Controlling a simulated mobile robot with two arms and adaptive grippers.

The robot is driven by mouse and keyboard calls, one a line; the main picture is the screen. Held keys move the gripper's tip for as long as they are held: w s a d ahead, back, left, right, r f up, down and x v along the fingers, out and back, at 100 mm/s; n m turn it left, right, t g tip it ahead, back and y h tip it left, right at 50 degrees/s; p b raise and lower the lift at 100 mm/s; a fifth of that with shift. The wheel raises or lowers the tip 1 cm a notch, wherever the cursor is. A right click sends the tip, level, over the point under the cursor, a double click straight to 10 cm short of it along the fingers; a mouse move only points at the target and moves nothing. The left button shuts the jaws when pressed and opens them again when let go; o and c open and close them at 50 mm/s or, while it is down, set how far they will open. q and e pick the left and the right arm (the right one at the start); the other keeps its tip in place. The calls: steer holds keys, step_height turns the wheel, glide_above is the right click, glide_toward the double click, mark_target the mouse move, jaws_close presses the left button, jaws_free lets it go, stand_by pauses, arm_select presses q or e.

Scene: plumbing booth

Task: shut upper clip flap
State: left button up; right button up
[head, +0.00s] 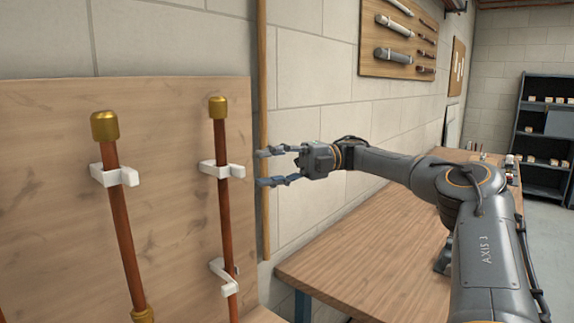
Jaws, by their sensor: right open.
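The upper clip (222,171) is a white clip around the right-hand copper pipe (227,215), below its brass cap (218,107). A white piece of it crosses the front of the pipe and ends to the right; whether its flap is fully shut cannot be told. A lower white clip (223,277) sits on the same pipe, with a slanted piece. My right gripper (264,168) is open and empty, to the right of the upper clip at about its height in the picture, fingers pointing left and apart from the clip. My left gripper is out of view.
A second copper pipe (124,225) with a white clip (114,176) stands to the left on the wooden panel (50,220). A wooden pole (263,100) stands behind my right gripper. A wooden table (350,260) lies below my right arm. A dark shelf (545,125) stands far right.

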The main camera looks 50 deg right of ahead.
steer(key=shift+v, duration=2.65)
